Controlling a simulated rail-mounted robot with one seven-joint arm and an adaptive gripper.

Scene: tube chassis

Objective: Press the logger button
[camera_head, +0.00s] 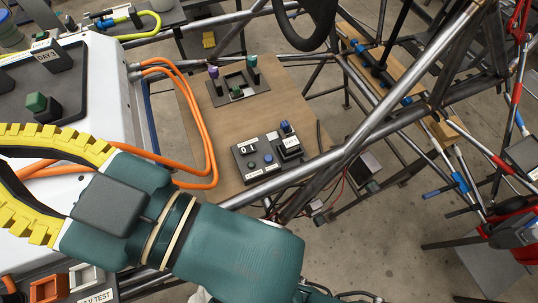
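A low black box (251,176) on the wooden board at centre has a white counter showing 0 (247,149), a blue button (268,158) and a green button (253,165). The small label on its front is too small to read, so I cannot confirm it is the logger. A small block (290,151) with a white label stands at its right end, with a blue cap (286,127) behind. My gripper (5,160) is at the left over the white casing, well left of the black box. Its yellow-ribbed fingers are spread apart; their tips reach the frame's left edge.
A black bracket plate (220,98) with green and purple knobs lies behind on the wooden board (190,118). Orange cables (208,140) loop between casing and board. Metal chassis tubes (345,155) cross right of the black box. A green-capped block (42,108) sits on the casing (112,105).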

